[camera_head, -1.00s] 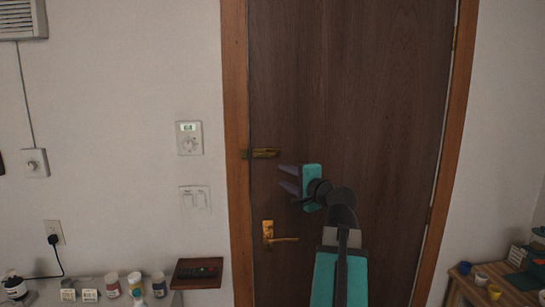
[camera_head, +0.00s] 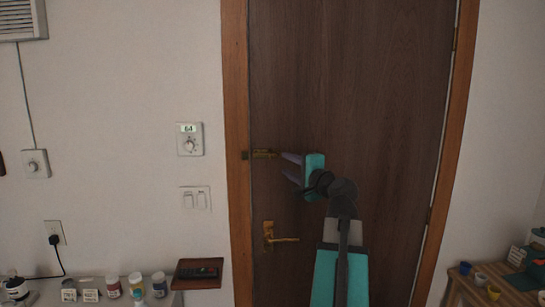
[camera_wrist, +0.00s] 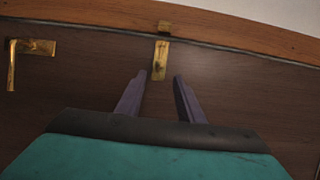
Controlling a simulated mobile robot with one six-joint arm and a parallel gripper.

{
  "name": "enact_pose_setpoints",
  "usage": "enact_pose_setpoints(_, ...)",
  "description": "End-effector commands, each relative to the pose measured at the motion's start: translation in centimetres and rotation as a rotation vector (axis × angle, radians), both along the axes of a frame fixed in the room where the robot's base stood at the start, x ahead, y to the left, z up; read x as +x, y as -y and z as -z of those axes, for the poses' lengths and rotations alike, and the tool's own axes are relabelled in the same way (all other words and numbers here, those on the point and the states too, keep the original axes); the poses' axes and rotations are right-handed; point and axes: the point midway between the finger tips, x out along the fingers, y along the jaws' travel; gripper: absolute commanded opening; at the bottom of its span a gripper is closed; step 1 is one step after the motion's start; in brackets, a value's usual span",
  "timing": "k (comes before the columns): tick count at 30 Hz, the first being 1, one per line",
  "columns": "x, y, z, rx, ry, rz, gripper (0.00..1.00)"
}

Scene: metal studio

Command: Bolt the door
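The dark brown door (camera_head: 350,90) stands shut in its wooden frame. In the wrist view my gripper (camera_wrist: 160,88) has an empty gap lined up with the bolt. I cannot tell whether they touch.
A brass lever handle (camera_head: 270,236) is below the bolt. A thermostat (camera_head: 190,139) and light switches (camera_head: 195,199) are on the wall at left. A small shelf (camera_head: 198,273) and several jars (camera_head: 136,285) are lower left. A table with pots (camera_head: 480,279) is at right.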

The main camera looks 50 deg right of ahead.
Motion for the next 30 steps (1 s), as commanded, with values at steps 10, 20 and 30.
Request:
enact_pose_setpoints(10,4.9,1.6,-0.3,0.001,-0.001,-0.002,0.34)
enact_pose_setpoints(20,8.9,2.9,-0.2,0.001,-0.001,-0.001,0.34)
enact_pose_setpoints(30,10.7,3.4,-0.1,0.0,0.0,0.0,0.34)
